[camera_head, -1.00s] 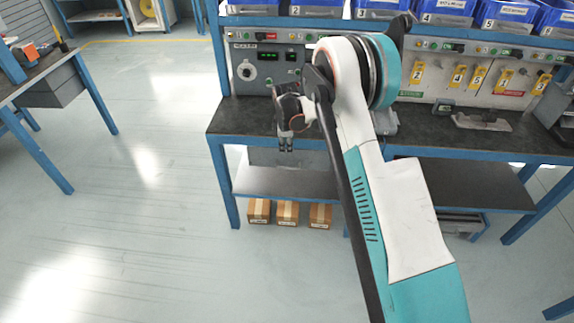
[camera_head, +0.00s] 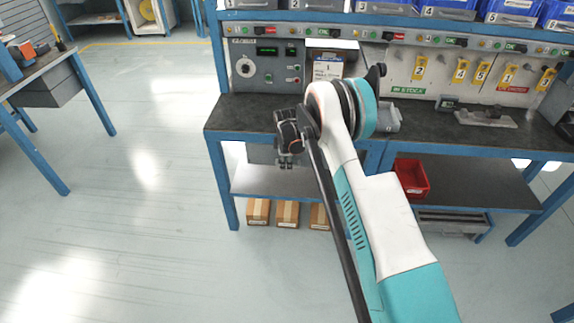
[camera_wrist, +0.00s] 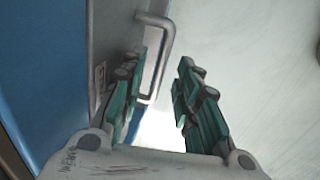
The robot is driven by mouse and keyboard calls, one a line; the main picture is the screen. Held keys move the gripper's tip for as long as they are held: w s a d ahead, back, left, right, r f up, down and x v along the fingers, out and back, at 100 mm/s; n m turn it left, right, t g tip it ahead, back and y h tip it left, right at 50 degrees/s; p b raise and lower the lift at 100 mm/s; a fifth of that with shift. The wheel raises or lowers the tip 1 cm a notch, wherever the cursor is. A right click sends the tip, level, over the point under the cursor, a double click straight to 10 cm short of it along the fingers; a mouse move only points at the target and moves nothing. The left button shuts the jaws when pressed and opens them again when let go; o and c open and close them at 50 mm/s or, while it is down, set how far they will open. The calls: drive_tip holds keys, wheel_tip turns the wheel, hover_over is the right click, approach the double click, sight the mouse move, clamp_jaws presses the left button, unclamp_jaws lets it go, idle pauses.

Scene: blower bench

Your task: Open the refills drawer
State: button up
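A grey drawer (camera_head: 260,154) hangs under the left end of the bench top, partly hidden by my gripper. Its label cannot be read. In the wrist view, the drawer's grey front (camera_wrist: 112,30) stands at the left, with a small label holder on it. A bent metal bar handle (camera_wrist: 168,42) sticks out from that front. My gripper (camera_wrist: 163,65) is open, its two green-padded fingers apart. The handle shows between the fingertips, nearer the left finger; whether it touches cannot be told. In the head view my gripper (camera_head: 286,161) is in front of the drawer.
The bench top (camera_head: 430,130) is dark, with blue legs and a lower shelf (camera_head: 275,183). A red bin (camera_head: 411,178) sits on that shelf. Cardboard boxes (camera_head: 288,214) stand on the floor below. A control panel (camera_head: 265,65) rises behind.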

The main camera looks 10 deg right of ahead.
drive_tip(key=shift+f, duration=0.2)
clamp_jaws()
